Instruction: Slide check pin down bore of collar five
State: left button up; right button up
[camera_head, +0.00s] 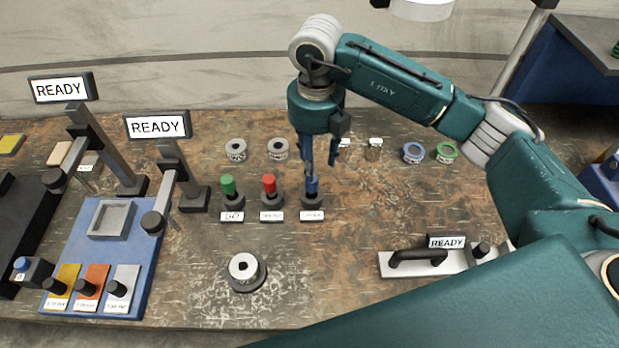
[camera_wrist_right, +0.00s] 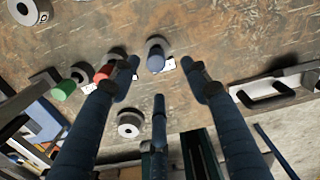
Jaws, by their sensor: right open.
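My right gripper (camera_head: 320,165) is open, fingers pointing down, just above the blue-topped pin (camera_head: 312,184). In the right wrist view the blue top (camera_wrist_right: 155,62) lies between the spread fingers, with none seen closed on it. A red-topped pin (camera_head: 269,184) and a green-topped pin (camera_head: 228,185) stand to its left in dark holders. The green one's label reads GO; the other labels are too small to read surely. A grey collar (camera_head: 245,268) with a central bore sits on a dark round base in front. I cannot tell which collar is five. My left gripper is out of view.
More rings stand at the back: grey collars (camera_head: 236,149) (camera_head: 278,148), a blue ring (camera_head: 413,152) and a green ring (camera_head: 446,152). A blue tray board (camera_head: 75,240) and READY signs (camera_head: 158,127) stand left. A white fixture plate (camera_head: 432,264) lies right. The front middle is mostly clear.

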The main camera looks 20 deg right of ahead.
aim_at(311, 188)
jog(key=shift+s+f, duration=0.15)
jog(key=shift+f, duration=0.7)
jog(key=f+p, duration=0.2)
jog(key=f, duration=0.1)
jog(key=f+p, duration=0.1)
jog(key=f, duration=0.1)
jog(key=shift+w+a, duration=0.25)
jog(key=shift+a, duration=0.1)
jog(key=shift+f, duration=0.3)
jog(key=shift+c, duration=1)
jog(key=c, duration=0.9)
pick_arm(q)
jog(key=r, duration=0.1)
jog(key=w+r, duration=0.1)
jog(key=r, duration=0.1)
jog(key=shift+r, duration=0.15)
pick_arm(e)
grip_shut()
